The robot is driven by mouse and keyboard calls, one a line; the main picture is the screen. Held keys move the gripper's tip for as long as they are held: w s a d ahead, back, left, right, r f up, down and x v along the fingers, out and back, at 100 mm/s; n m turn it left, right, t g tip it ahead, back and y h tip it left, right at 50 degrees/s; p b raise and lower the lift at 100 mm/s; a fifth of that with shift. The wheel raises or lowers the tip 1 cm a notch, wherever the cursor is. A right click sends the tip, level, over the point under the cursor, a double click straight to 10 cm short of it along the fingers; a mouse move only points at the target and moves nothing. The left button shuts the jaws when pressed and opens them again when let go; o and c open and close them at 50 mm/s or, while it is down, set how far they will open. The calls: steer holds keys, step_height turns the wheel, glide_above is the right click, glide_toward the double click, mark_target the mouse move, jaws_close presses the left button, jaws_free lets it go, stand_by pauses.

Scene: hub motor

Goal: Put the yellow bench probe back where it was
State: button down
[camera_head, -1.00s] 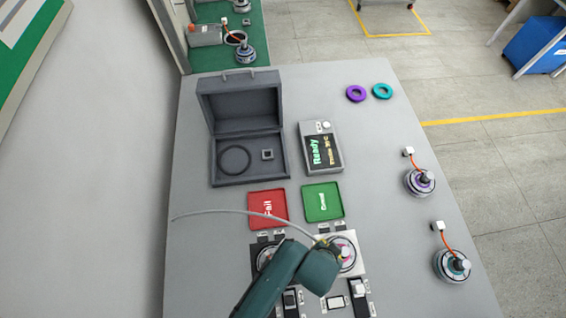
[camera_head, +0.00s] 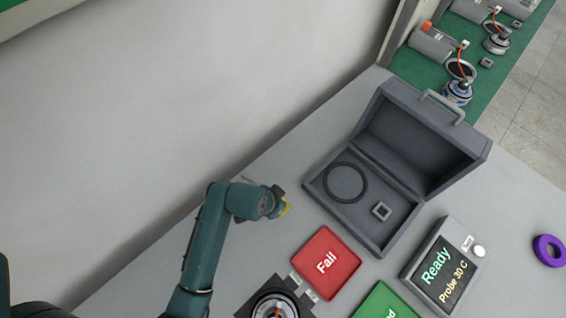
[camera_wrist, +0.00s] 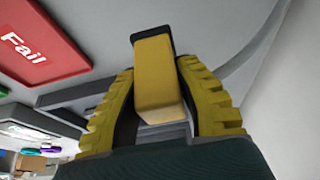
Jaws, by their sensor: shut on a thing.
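The yellow bench probe (camera_wrist: 157,75) is a yellow block with a dark end, seen close up in the wrist view. My gripper (camera_wrist: 165,100) has its yellow ridged fingers on both sides of it, shut on it. In the head view my gripper (camera_head: 286,208) is over the grey table, left of the red Fail tray (camera_head: 326,262) and the open case. The probe cannot be told apart from the yellow fingers there. The tester (camera_head: 444,267) reads "Ready" and "Probe 30 C". Whether the probe touches the table is not clear.
The open grey case (camera_head: 427,145) holds a black ring (camera_head: 345,182) and a small square part (camera_head: 381,211). A green tray (camera_head: 385,302) and a round fixture (camera_head: 276,304) are cut off at the bottom. The white wall (camera_head: 190,100) runs close behind my arm. A purple ring (camera_head: 549,250) lies far right.

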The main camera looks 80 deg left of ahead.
step_height(320, 180, down, 8)
steer(key=shift+w+b, duration=0.1)
steer(key=shift+b, duration=0.5)
steer(key=shift+f, duration=0.1)
steer(key=c, duration=0.8)
jaws_free()
steer(key=shift+f, duration=0.1)
steer(key=shift+c, duration=0.2)
steer(key=p+v, duration=0.2)
steer(key=v, duration=1)
steer(key=shift+r, duration=0.25)
